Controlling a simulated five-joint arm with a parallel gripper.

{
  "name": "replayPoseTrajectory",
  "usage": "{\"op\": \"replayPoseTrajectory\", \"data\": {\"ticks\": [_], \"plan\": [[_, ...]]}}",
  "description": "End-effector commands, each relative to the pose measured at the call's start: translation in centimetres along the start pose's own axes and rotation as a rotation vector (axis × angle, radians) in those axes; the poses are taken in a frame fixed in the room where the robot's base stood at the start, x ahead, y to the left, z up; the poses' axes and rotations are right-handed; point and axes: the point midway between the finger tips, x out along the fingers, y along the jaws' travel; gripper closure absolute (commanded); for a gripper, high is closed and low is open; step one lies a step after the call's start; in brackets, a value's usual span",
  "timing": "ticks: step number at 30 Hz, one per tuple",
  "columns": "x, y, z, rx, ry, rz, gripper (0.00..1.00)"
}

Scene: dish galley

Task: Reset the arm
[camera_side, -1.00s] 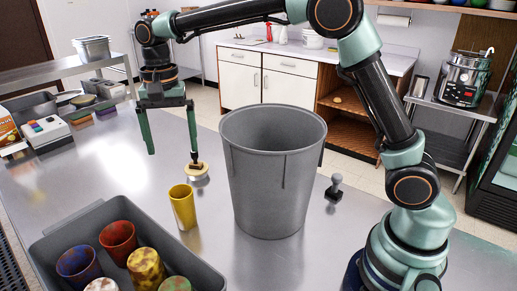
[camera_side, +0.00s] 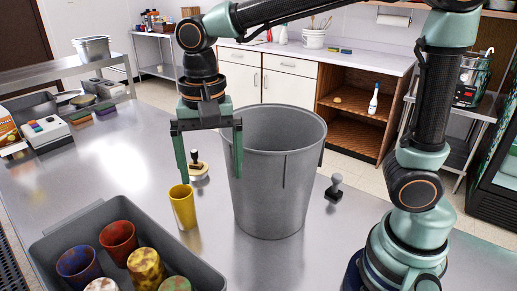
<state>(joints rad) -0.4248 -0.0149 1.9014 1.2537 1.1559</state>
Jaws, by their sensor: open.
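My gripper (camera_side: 210,178) is open and empty, pointing down above the metal table. Its left finger is just above or behind the rim of a yellow cup (camera_side: 183,208); I cannot tell whether they touch. Its right finger overlaps the left rim of a large grey bin (camera_side: 270,185) in this view. The yellow cup stands upright on the table, left of the bin. A stamp with a dark handle (camera_side: 195,158) stands on a round tan base behind the cup, seen between the fingers.
A grey tub (camera_side: 60,225) with several coloured cups is at the front left. A dark stamp (camera_side: 335,188) stands right of the bin. A card-reader-like device (camera_side: 47,132) and sponges (camera_side: 92,115) lie at the back left. The table's left middle (camera_side: 110,170) is clear.

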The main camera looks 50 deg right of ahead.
Motion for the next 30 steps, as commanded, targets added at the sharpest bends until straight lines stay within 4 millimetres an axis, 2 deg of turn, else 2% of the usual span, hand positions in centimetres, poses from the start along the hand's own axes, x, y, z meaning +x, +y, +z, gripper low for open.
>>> {"op": "replayPoseTrajectory", "data": {"ticks": [6, 13, 27, 30], "plan": [[0.6, 2.3, 2.3, -0.011, 0.0, 0.0, 0.0], [1.2, 4.0, 3.7, -0.017, 0.0, 0.0, 0.0], [1.4, 4.5, 4.1, -0.018, -0.001, 0.001, 0.0], [0.7, 4.4, 4.1, -0.018, 0.001, -0.002, 0.0]]}}
